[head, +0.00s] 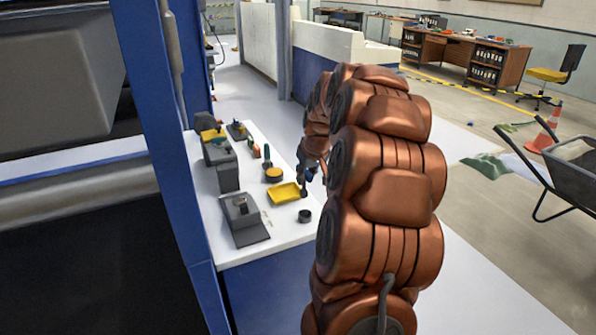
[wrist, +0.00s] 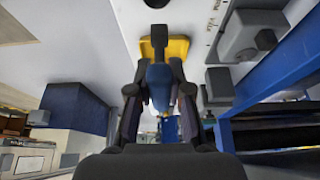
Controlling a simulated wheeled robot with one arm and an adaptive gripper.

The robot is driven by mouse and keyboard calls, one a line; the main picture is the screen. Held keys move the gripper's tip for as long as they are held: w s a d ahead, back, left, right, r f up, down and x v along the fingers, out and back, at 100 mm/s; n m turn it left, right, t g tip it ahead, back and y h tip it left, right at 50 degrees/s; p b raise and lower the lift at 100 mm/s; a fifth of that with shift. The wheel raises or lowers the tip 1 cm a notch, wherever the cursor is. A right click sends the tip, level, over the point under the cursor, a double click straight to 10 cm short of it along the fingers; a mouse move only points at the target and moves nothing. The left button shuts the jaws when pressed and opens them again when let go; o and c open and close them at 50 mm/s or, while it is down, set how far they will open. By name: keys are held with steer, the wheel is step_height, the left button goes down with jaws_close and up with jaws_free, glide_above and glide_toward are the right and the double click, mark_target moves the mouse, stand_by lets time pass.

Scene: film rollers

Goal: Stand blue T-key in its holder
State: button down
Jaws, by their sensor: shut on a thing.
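My gripper (wrist: 159,76) is shut on the blue T-key (wrist: 160,92), whose blue part sits between the two dark fingers in the wrist view. A dark narrow part (wrist: 159,38) sticks out beyond the fingertips, in front of a yellow tray. In the head view my gripper (head: 308,178) is over the right edge of the white bench, beside the yellow tray (head: 284,193), and my arm hides much of it. A small black round piece (head: 305,215) stands on the bench near the tray; I cannot tell if it is the holder.
A grey device (head: 243,220) stands on the near left of the bench (head: 287,235). An orange-topped round tin (head: 273,175) and a green-handled tool (head: 267,152) are behind the tray. A blue post (head: 160,110) rises left of the bench. A wheelbarrow (head: 575,165) stands far right.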

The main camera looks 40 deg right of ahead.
mark_target(306, 196)
steer(key=shift+s+d+f, duration=0.1)
steer(key=shift+f, duration=0.75)
steer(key=shift+f+b, duration=0.35)
steer(key=shift+f, duration=2.4)
steer(key=shift+f+b, duration=0.45)
steer(key=shift+f, duration=0.2)
steer(key=shift+s+f+b, duration=0.15)
steer(key=shift+b, duration=0.4)
steer(key=c, duration=1)
jaws_free()
steer(key=o, duration=0.4)
